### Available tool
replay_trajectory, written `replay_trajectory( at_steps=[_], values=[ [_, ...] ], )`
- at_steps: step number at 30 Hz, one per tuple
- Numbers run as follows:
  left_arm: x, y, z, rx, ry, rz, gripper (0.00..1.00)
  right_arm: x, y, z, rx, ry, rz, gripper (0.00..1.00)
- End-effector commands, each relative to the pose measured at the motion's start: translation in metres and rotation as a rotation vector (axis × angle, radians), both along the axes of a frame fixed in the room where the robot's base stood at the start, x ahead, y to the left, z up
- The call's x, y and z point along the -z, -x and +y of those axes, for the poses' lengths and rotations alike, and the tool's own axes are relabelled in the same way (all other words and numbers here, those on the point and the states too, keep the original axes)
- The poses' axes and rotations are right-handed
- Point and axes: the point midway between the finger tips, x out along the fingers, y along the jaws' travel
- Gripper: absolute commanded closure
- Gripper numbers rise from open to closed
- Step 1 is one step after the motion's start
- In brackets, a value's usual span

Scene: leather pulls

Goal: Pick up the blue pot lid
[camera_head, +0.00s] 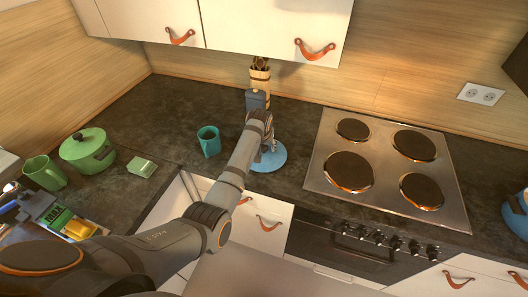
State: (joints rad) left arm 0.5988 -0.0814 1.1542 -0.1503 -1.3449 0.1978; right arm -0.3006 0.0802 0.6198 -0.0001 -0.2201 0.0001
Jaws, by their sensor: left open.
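The blue pot lid (268,160) lies flat on the dark counter between a teal mug and the stove. My left arm reaches over it from the left. My left gripper (271,144) is open above the lid's middle and hides part of it, including the knob area. I cannot tell whether the fingers touch the lid. My right gripper is not in view.
A teal mug (209,141) stands left of the lid. A stove with several hotplates (349,171) is to the right, and a blue pot (520,203) at the right edge. A green pot (88,151) and green mug (44,173) stand left. Wall cabinets (270,25) hang above.

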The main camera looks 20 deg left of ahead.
Motion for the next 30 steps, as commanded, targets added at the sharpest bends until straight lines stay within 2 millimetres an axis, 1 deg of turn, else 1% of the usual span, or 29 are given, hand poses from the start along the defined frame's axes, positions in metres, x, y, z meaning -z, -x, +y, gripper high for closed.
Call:
replay_trajectory(
  at_steps=[1, 4, 11, 23, 24, 30],
  values=[
    [0.004, -0.004, 0.000, 0.000, 0.000, -0.002, 0.43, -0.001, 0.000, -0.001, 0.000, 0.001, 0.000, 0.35],
    [0.012, -0.007, 0.001, 0.000, 0.001, -0.002, 0.43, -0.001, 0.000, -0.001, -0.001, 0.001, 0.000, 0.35],
    [0.014, -0.008, 0.001, 0.001, 0.001, -0.004, 0.43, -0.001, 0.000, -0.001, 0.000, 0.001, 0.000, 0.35],
    [0.014, -0.007, 0.001, 0.000, 0.000, -0.003, 0.98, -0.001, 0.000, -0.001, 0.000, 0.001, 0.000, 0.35],
    [0.014, -0.007, 0.001, 0.000, 0.000, -0.003, 1.00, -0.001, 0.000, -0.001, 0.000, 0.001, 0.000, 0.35],
    [0.013, -0.008, 0.001, 0.000, 0.000, -0.005, 1.00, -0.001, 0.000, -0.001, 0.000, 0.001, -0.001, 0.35]
  ],
)
